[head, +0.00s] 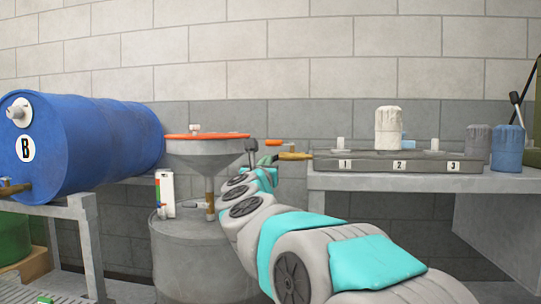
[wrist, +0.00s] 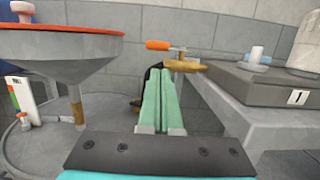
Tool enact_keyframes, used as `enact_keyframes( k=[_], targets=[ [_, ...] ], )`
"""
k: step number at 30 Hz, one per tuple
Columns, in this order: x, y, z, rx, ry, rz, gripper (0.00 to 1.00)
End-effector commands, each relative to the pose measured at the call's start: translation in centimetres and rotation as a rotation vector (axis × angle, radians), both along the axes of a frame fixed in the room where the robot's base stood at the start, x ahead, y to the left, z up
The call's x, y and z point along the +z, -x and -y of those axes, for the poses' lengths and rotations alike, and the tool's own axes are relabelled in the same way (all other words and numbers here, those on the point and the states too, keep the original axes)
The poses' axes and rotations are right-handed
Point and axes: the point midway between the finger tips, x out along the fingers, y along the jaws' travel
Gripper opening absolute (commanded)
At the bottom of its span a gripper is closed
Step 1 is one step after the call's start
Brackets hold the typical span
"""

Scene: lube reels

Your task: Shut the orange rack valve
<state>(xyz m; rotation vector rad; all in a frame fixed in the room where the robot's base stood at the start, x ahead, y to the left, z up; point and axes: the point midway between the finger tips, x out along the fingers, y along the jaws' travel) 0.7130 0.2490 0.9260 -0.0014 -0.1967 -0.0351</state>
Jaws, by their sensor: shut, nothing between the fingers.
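The orange valve handle (wrist: 158,45) lies level in the wrist view, pointing left from a small metal stem above a brass valve body (wrist: 186,65) at the bench's near left corner. In the head view the orange handle (head: 274,142) and the brass body (head: 295,156) show just past the end of my arm. My gripper (wrist: 161,72) has its two green fingers together with nothing between them. In the wrist view the fingertips appear just below the handle; I see no clear contact. In the head view my gripper (head: 265,161) is small and partly hidden by my wrist.
A funnel (head: 205,150) with an orange rim stands over a grey drum (head: 195,255) to the left. A blue drum (head: 95,135) marked B lies on a stand. A numbered grey rack (head: 370,164) with a pale container (head: 389,127) sits on the right bench (head: 420,182).

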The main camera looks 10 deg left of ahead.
Motion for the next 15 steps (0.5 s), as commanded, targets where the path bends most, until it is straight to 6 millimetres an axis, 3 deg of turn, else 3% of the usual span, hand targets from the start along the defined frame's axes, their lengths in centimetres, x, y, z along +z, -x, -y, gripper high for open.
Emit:
enact_keyframes(
  k=[15],
  targets=[
    [1.6, -7.0, 0.3, 0.0, 0.002, 0.0, 0.0]
  ],
)
